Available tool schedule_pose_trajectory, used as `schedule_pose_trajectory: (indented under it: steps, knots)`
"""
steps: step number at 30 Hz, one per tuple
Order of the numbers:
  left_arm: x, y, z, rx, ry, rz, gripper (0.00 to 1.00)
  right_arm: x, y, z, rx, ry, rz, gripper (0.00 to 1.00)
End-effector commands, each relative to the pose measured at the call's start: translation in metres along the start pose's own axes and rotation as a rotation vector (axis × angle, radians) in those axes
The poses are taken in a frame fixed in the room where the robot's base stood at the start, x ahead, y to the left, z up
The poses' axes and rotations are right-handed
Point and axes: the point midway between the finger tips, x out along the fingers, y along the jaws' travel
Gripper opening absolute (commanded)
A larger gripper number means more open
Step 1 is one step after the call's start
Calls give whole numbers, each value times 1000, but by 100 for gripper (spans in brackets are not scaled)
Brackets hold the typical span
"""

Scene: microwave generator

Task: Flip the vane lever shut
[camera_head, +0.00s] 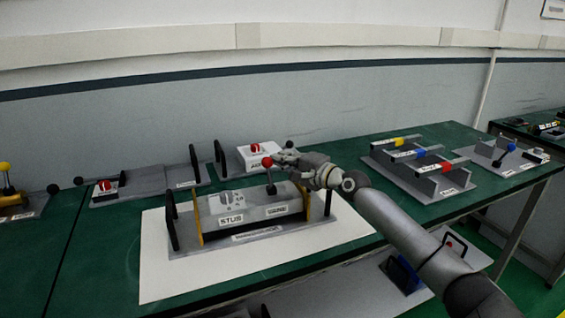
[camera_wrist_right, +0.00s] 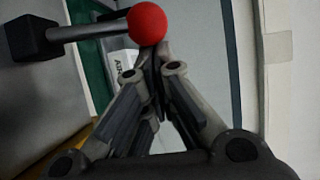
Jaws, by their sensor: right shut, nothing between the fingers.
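The vane lever has a red ball knob (camera_head: 267,162) on a dark shaft, standing up from the grey device marked STUB and VANE (camera_head: 252,212). In the right wrist view its red ball (camera_wrist_right: 148,23) sits at the far end of the fingers, with the shaft running left to a black block (camera_wrist_right: 32,38). My right gripper (camera_head: 279,159) is shut and empty, with its fingertips close beside the ball. The wrist view shows the closed fingertips (camera_wrist_right: 152,62) just under the ball; I cannot tell whether they touch it. My left gripper is not in view.
The device stands on a white mat (camera_head: 155,262) on a green table. Behind it is a white box with a red knob (camera_head: 255,148). A rack with yellow, blue and red handles (camera_head: 418,168) stands to the right. Other panels with levers stand on the left.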

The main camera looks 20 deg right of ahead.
Motion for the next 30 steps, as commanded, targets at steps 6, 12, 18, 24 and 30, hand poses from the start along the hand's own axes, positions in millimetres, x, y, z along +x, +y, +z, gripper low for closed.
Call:
schedule_pose_trajectory:
  steps: [6,12,18,24,30]
  knots:
    - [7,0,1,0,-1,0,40,-1,1,1,-7,0,-15,0]
    - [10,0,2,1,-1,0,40,-2,0,1,-13,0,-27,0]
    - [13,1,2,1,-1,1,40,-3,-1,2,-19,0,-38,0]
    - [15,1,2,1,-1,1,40,-4,-1,2,-23,0,-45,0]
    - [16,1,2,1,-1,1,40,-5,-2,3,-25,0,-50,0]
